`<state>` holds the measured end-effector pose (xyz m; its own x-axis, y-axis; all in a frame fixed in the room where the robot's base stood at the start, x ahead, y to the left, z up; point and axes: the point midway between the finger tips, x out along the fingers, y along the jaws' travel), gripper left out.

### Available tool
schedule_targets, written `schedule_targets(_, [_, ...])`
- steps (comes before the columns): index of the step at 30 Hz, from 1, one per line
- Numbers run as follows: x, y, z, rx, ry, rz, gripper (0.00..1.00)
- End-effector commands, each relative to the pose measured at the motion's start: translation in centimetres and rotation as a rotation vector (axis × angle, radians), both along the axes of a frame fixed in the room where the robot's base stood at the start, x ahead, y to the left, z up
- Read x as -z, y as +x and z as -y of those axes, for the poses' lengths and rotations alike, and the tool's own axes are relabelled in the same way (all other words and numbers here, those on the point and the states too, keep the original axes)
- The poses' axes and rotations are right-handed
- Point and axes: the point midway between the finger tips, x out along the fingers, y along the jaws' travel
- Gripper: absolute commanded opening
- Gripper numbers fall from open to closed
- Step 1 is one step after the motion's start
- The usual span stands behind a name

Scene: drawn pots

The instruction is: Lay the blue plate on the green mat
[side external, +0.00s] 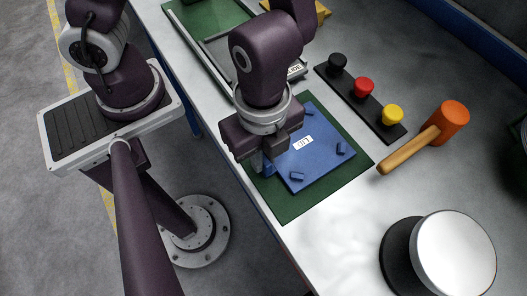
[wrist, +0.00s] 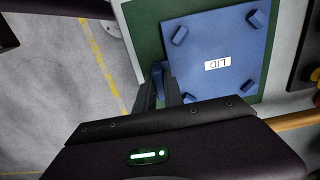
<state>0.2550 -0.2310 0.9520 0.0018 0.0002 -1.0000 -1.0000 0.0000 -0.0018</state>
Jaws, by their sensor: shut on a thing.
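The blue plate (side external: 312,155) has a white label reading LID and several small blue blocks near its corners. It is over the green mat (side external: 295,208), whose border shows around it; I cannot tell whether it touches the mat. My gripper (side external: 262,164) is at the plate's left edge, shut on it. In the wrist view my gripper (wrist: 166,88) holds a blue part at the edge of the plate (wrist: 210,30), with the green mat (wrist: 148,35) showing beyond that edge. The fingertips are partly hidden.
Behind stands a grey frame (side external: 215,38) on another green area. A black strip with black, red (side external: 363,87) and yellow knobs and an orange mallet (side external: 445,120) lie right of the mat. A round white-topped object (side external: 455,255) stands at front right. The table's left edge is close.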

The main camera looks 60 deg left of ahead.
Motion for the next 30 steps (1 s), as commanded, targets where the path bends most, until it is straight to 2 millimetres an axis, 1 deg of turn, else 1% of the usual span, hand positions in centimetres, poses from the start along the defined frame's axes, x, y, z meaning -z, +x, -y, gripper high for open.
schedule_targets(5, [0.2,0.0,0.0,0.000,0.000,0.000,0.00])
schedule_targets(6, [0.2,0.0,0.0,-0.001,0.000,0.000,0.18])
schedule_targets(8, [0.2,0.0,0.0,-0.001,0.000,0.000,0.30])
schedule_targets(9, [0.2,0.0,0.0,-0.001,0.000,0.000,0.34])
schedule_targets(17, [0.2,0.0,0.0,-0.001,0.000,0.000,0.34])
schedule_targets(20, [-0.4,0.1,0.0,-0.002,-0.001,0.002,0.34])
schedule_targets(23, [-2.0,0.2,0.1,-0.005,-0.004,0.005,0.34])
schedule_targets(30, [-8.4,0.2,0.1,-0.006,-0.004,0.008,0.34])
